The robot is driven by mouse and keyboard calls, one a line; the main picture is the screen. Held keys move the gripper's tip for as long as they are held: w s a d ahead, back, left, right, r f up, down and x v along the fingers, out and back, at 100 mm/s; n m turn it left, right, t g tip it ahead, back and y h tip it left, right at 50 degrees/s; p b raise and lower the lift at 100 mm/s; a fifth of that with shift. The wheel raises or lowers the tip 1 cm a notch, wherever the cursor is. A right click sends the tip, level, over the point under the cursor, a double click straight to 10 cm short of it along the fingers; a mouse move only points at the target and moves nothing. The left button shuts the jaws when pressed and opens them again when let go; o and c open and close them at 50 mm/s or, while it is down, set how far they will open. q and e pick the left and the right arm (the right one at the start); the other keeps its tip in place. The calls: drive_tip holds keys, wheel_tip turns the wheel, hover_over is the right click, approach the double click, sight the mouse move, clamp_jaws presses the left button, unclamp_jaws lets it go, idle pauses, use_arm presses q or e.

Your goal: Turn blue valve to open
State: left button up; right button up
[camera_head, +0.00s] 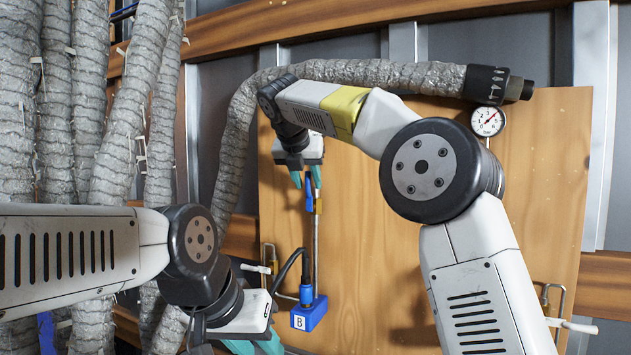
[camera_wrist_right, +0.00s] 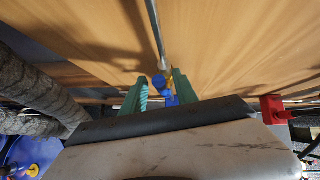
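My right gripper (camera_head: 306,178) points down just above the handle. In the right wrist view the green fingers (camera_wrist_right: 161,78) stand apart, and the blue valve handle (camera_wrist_right: 159,84) shows between them with gaps on both sides. Contact is not visible. My left gripper (camera_head: 255,347) is low at the bottom edge, partly cut off, and its opening is unclear.
A blue box marked B (camera_head: 309,314) is at the pipe's foot, with a black hose (camera_head: 287,268) beside it. A pressure gauge (camera_head: 488,121) and a thick grey hose (camera_head: 390,75) are above. Grey hoses fill the left. A red part (camera_wrist_right: 272,109) shows in the wrist view.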

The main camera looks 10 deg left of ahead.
drive_tip(key=v, duration=0.7)
drive_tip(key=shift+s+r, duration=0.25)
drive_tip(key=shift+r, duration=0.1)
drive_tip(key=s+d+f+m+g, duration=0.1)
drive_tip(key=s+d+f+m, duration=0.3)
drive_tip(key=d+m, duration=0.2)
drive_tip(key=s+d+f+m+y, duration=0.1)
drive_tip(key=s+d+f+m, duration=0.3)
drive_tip(key=d, duration=0.3)
drive_tip(key=s+d+f+m+g, duration=0.1)
drive_tip(key=s+d+f+m, duration=0.25)
drive_tip(key=d+m, duration=0.3)
drive_tip(key=s+d+f+m+y, duration=0.1)
drive_tip(key=s+d+f+m, duration=0.2)
drive_tip(key=s+f+m, duration=0.5)
drive_tip(key=s+d+f+m+y, duration=0.1)
drive_tip(key=s+d+f+m, duration=0.3)
drive_tip(key=s+f+m, duration=0.4)
drive_tip(key=shift+s+m+g, duration=0.4)
drive_tip(key=shift+m, duration=0.45)
